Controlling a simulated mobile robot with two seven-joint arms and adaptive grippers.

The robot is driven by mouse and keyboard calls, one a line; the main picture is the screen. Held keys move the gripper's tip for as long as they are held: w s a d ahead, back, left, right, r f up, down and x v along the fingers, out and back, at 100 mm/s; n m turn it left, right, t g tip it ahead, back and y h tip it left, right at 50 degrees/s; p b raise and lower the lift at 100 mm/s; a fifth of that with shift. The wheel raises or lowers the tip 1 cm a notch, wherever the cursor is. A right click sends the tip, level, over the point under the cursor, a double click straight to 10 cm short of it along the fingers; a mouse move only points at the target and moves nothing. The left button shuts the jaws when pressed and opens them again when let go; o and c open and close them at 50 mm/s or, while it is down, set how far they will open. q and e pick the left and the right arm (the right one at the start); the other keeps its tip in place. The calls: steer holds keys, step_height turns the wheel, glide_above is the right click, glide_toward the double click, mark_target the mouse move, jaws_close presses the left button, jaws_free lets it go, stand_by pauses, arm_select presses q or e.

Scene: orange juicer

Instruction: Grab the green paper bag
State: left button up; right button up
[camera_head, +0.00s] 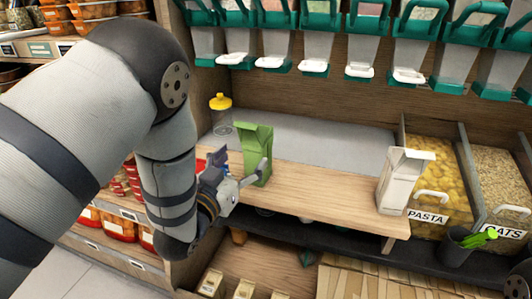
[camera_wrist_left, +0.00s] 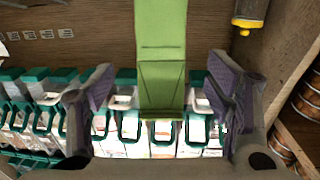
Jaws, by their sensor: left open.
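The green paper bag (camera_head: 257,148) stands upright on the light wooden shelf, left of centre in the head view. In the left wrist view the green bag (camera_wrist_left: 161,85) runs down the middle, between my two fingers. My left gripper (camera_head: 241,170) is at the bag's near left side with its fingers spread. In the left wrist view my left gripper (camera_wrist_left: 160,90) is open, with a visible gap between each purple-padded finger and the bag. My right gripper is not in view.
A yellow-capped clear container (camera_head: 221,117) stands behind the bag to the left. A white paper bag (camera_head: 399,180) stands at the shelf's right end, near the pasta bin (camera_head: 432,185). Green-and-white dispensers (camera_head: 317,50) hang above. The shelf between the bags (camera_head: 325,188) is clear.

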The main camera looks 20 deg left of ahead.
mark_target(263, 135)
arm_select(q)
steer(key=w, duration=0.6)
steer(key=w+d+b, duration=0.1)
steer(key=w, duration=0.2)
steer(key=shift+w+f, duration=0.25)
steer(key=shift+w, duration=0.15)
steer(key=c, duration=0.9)
